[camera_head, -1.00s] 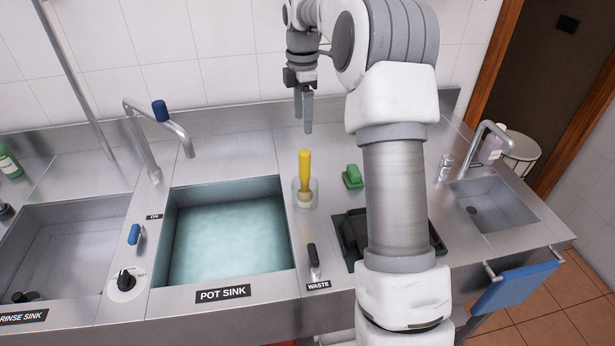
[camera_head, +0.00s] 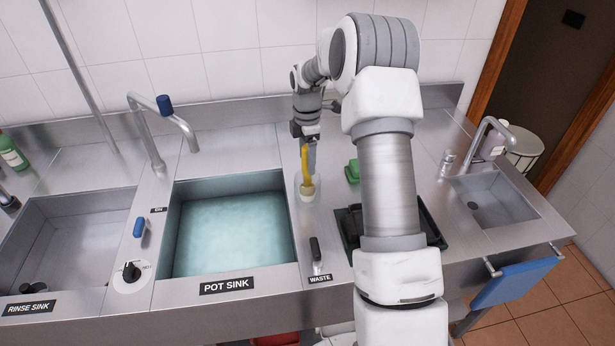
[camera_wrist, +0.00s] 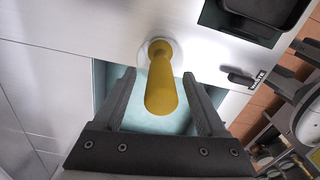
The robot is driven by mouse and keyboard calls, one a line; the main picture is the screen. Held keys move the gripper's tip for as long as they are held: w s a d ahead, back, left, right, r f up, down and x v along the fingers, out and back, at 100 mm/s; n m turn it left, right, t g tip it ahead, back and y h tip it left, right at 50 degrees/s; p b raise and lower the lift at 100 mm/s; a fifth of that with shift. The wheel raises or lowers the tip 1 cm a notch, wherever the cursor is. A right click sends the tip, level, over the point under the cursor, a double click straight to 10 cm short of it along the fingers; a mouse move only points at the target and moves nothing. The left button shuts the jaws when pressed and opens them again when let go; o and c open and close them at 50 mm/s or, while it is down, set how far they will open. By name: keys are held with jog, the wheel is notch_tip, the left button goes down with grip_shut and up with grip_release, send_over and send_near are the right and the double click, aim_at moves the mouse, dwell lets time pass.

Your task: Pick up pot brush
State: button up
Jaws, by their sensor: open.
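The pot brush (camera_head: 305,166) has a yellow handle and stands upright in a small clear holder (camera_head: 307,193) on the steel counter, just right of the pot sink. In the wrist view the yellow handle (camera_wrist: 162,88) points up toward the camera, between the two dark fingers. My gripper (camera_head: 311,160) is open and reaches down at the brush handle in the head view. In the wrist view the gripper (camera_wrist: 162,100) has a finger on each side of the handle, with a gap to each. The brush head is mostly hidden inside the holder.
The pot sink (camera_head: 170,235) holds bluish water at left, with a tap (camera_head: 160,125) behind it. A black waste lever (camera_head: 315,250) stands in front of the holder. A green sponge-like item (camera_head: 352,171) and a dark tray (camera_head: 432,222) lie to the right.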

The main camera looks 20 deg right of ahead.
aim_at(307, 174)
jog(key=shift+f, duration=1.6)
jog(key=shift+c, duration=0.2)
grip_shut()
